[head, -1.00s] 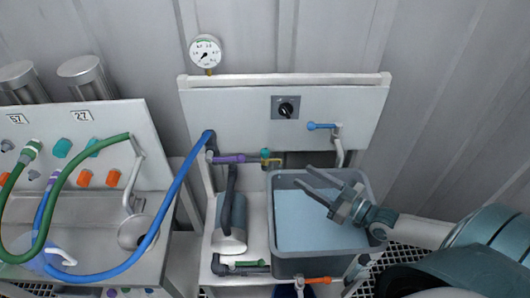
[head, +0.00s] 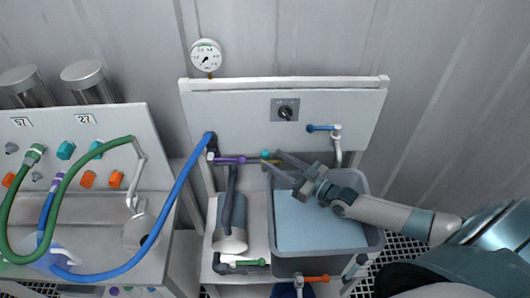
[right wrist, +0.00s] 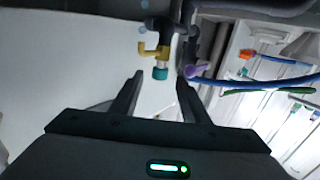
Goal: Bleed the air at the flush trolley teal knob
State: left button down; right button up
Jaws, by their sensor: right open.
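The flush trolley's teal knob (head: 265,154) sits on a small brass valve at the end of the pipe, just left of the grey tank. In the right wrist view the teal knob (right wrist: 160,73) hangs under the yellow brass fitting (right wrist: 157,50), ahead of my fingers and between their lines. My right gripper (head: 277,163) is open and empty, with its fingertips close to the knob and partly overlapping the valve in the head view. The right wrist view shows both fingers (right wrist: 158,85) apart with nothing between them. My left gripper is not in view.
A purple handle (head: 230,160) is on the same pipe, left of the knob. The water-filled grey tank (head: 374,240) stands below my right arm. A blue hose (head: 178,205) runs to the left bench. A blue lever (head: 322,128), a black switch (head: 285,112) and a gauge (head: 206,56) are behind.

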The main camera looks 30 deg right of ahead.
aim_at(268, 156)
jog(key=shift+p+x, duration=0.45)
jog(key=shift+x, duration=2.3)
jog(key=c, duration=1.1)
